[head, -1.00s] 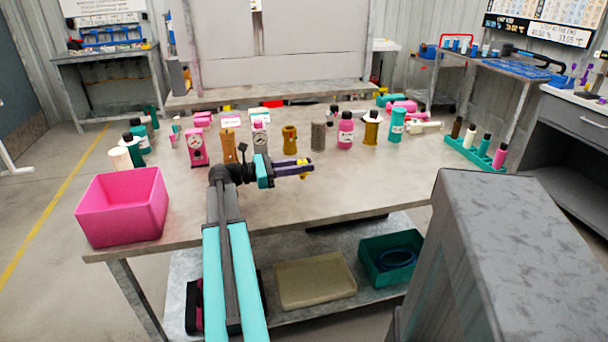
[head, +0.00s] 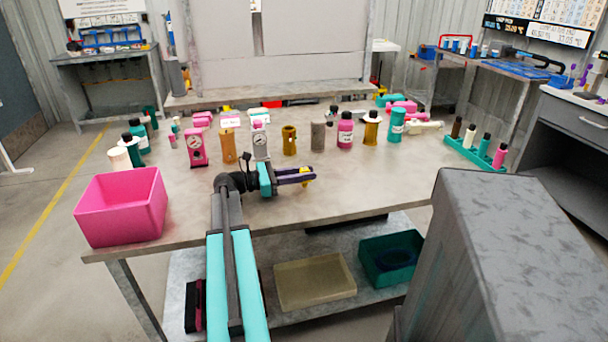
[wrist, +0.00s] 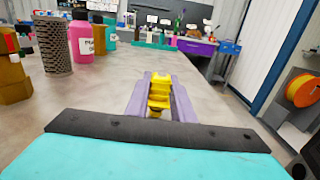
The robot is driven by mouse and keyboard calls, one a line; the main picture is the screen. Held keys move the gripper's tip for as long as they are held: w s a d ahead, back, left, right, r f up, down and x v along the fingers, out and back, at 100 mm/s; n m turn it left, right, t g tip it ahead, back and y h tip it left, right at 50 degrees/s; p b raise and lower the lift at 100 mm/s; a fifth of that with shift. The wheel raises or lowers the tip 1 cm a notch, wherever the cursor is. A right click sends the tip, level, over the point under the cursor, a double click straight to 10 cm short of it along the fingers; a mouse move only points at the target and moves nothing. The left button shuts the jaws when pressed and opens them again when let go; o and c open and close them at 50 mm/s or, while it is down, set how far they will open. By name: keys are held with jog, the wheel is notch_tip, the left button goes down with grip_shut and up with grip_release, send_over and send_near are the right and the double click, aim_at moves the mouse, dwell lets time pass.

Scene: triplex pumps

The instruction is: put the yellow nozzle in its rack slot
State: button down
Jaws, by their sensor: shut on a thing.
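The yellow nozzle (wrist: 158,98) sits between the two purple fingers of my gripper (wrist: 160,102) in the wrist view. In the head view my gripper (head: 300,176) is shut on the nozzle (head: 307,175), held over the front middle of the grey table. A teal rack (head: 466,151) stands at the table's right end. It holds several capped pieces in brown, white, teal and pink. I cannot make out a free slot in it from here.
A pink bin (head: 122,207) stands at the table's front left. Pumps and bottles, with a pink bottle (head: 345,130) among them, line the table behind my gripper. A grey cabinet-like block (head: 500,260) stands at the front right. The table's front right is clear.

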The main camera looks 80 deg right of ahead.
jog(key=shift+f, duration=0.15)
jog(key=c, duration=1.5)
grip_release()
jog(key=shift+c, duration=0.2)
jog(key=v, duration=1.2)
